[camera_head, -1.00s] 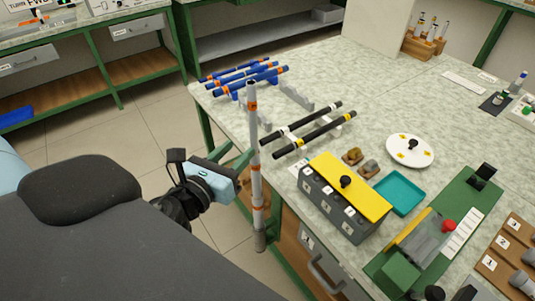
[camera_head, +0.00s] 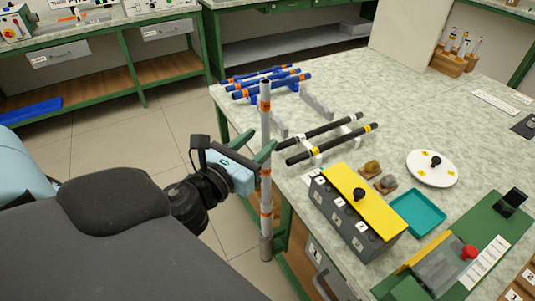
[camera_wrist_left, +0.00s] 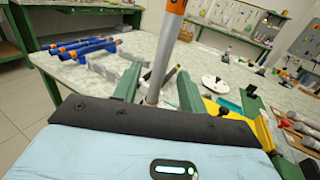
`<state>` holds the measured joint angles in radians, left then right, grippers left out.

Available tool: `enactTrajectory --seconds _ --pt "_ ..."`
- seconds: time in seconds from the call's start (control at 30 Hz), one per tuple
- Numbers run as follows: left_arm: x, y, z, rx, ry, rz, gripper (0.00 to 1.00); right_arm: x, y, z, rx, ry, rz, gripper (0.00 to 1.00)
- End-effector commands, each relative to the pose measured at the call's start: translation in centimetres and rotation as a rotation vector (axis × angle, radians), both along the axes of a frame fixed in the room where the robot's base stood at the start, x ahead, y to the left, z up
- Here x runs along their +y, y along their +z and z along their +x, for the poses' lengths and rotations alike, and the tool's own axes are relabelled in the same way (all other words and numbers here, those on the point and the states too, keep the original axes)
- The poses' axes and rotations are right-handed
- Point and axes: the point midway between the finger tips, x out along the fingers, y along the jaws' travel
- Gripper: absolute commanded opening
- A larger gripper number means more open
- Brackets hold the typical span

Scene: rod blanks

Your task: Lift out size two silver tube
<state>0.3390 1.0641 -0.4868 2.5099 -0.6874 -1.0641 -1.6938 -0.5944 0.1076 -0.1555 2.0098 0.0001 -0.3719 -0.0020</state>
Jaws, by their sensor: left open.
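A long silver tube (camera_head: 265,190) with orange bands stands upright at the near-left edge of the table in the head view. Its lower end has a darker grey section; what supports it is not clear. My left gripper (camera_head: 262,141) is open, with its green fingers on either side of the tube's upper half. In the left wrist view the tube (camera_wrist_left: 167,52) rises between the open fingers (camera_wrist_left: 160,80), close to the palm. I cannot tell whether either finger touches it. No size mark on the tube is readable. My right gripper is not in view.
Blue tubes (camera_head: 268,82) and black tubes (camera_head: 330,145) lie on racks behind and right of the gripper. A grey box with a yellow lid (camera_head: 358,197), a teal tray (camera_head: 417,212) and a white disc (camera_head: 432,168) sit farther right. Floor lies open left of the table.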

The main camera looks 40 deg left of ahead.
Motion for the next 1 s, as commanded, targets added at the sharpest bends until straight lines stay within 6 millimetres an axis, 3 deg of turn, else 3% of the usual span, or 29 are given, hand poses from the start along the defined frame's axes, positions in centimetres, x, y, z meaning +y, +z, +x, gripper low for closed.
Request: enactTrajectory --seconds 0.17,0.6,0.87,1.0 --pt "0.0 0.2 0.3 -0.003 0.000 0.000 0.42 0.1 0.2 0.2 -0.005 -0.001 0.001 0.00" --pt "0.4 0.5 5.0 -0.003 0.001 0.000 0.42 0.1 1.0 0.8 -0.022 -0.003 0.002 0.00" --pt "0.4 0.4 5.2 -0.001 0.000 -0.001 0.42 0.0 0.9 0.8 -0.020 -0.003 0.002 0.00" --pt "0.4 0.4 5.2 -0.001 0.000 0.000 0.28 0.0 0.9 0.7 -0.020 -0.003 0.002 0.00"
